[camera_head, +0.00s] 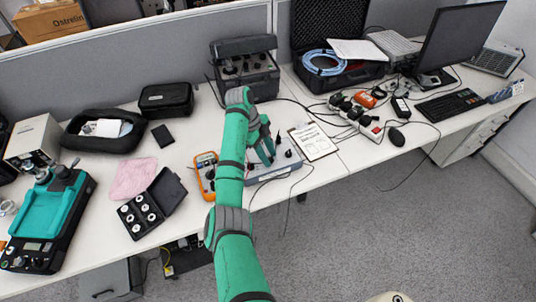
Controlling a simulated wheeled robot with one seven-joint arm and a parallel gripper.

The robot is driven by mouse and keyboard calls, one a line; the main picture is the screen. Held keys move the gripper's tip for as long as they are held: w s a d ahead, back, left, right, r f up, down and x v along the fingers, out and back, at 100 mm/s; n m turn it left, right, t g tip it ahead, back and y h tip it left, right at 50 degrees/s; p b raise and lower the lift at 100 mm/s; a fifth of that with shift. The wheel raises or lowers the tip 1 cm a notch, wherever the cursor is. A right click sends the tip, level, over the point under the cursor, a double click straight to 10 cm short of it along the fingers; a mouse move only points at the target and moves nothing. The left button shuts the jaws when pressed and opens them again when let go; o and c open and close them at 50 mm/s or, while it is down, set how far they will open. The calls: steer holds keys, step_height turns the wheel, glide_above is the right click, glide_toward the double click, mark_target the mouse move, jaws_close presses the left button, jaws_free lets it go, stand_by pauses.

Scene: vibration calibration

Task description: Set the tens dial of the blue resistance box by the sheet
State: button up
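The resistance box (285,165) is a low blue-grey case with black knobs, on the bench near its front edge. My teal arm partly covers it, and I cannot make out which knob is the tens dial. The sheet (313,141), white with printed text on a dark-edged board, lies just right of the box. My gripper (266,154) points down over the left part of the box, close to its top face. It is too small and too hidden by its own links to tell whether the fingers are open or touch a knob.
An orange multimeter (205,172) lies close left of my arm. A dark instrument (245,68) stands behind. Leads run around the box and over the front edge. A black case of weights (152,204) and a pink cloth (133,178) lie left. Power strips (357,118) lie right.

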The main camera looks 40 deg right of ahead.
steer(key=shift+r, duration=0.1)
steer(key=v, duration=1)
steer(key=shift+r, duration=0.25)
steer(key=shift+w+a, duration=0.15)
steer(key=shift+w, duration=0.05)
